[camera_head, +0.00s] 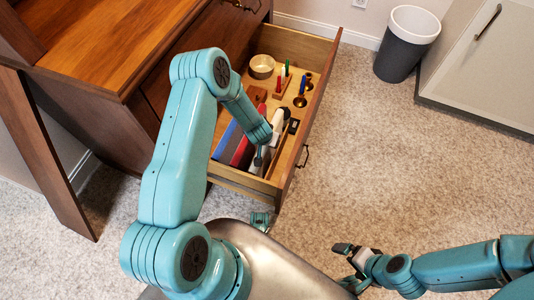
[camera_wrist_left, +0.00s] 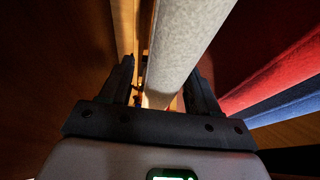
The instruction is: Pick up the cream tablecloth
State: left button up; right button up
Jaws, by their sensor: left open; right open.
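The cream tablecloth (camera_head: 279,118) lies rolled or folded in the open drawer, partly hidden in the head view by my left arm. In the left wrist view the cream tablecloth (camera_wrist_left: 185,45) runs lengthwise between the two black fingers. My left gripper (camera_wrist_left: 165,80) is open and straddles the cloth; I cannot tell whether the fingers touch it. In the head view my left gripper (camera_head: 260,160) is down in the drawer's front part. My right gripper (camera_head: 348,257) is open and empty above the carpet, outside the drawer.
A wooden hutch (camera_head: 110,40) stands left. A grey bin (camera_head: 402,50) and a pale cabinet (camera_head: 480,70) stand right, with open carpet between.

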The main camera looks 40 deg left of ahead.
pick_arm(q)
jog(key=shift+w+f, duration=0.15)
jog(key=shift+f, duration=0.15)
grip_shut()
jog(key=shift+r, duration=0.1)
